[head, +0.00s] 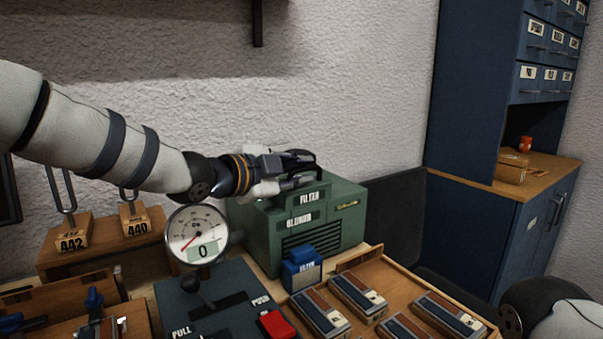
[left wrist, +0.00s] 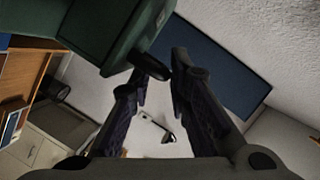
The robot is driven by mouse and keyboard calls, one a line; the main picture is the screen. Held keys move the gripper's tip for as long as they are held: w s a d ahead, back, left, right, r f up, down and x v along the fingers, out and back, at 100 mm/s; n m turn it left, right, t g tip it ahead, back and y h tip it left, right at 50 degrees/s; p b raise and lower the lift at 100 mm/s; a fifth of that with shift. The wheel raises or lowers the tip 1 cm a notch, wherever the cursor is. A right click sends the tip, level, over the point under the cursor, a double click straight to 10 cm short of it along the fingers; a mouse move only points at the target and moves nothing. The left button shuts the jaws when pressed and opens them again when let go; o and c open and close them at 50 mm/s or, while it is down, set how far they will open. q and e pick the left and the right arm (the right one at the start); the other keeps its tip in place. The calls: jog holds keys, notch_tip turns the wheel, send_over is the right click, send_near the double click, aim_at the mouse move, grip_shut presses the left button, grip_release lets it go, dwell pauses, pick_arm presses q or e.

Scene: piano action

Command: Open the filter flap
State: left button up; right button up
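The green filter cleaner box (head: 330,232) stands at the back of the table against the wall. Its upper front part, labelled "FILTER" (head: 309,197), looks like the flap and appears closed. My left gripper (head: 308,168) is at the top of the box, just above that label. In the left wrist view the two fingers (left wrist: 163,68) are apart. A dark bar-like part (left wrist: 150,68) on the green box (left wrist: 95,30) shows at the left fingertip; I cannot tell whether it touches. The fingers hide part of the box top. My right gripper is out of view.
A round gauge (head: 197,235) reading 0 stands left of the box. In front are a blue block (head: 301,270), a lever panel with a red button (head: 277,325) and a wooden tray (head: 365,262) of several blocks. A blue cabinet (head: 510,225) is at the right.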

pick_arm(q)
jog(key=shift+w+d, duration=0.3)
jog(key=shift+w, duration=0.1)
jog(key=shift+r, duration=0.1)
grip_shut()
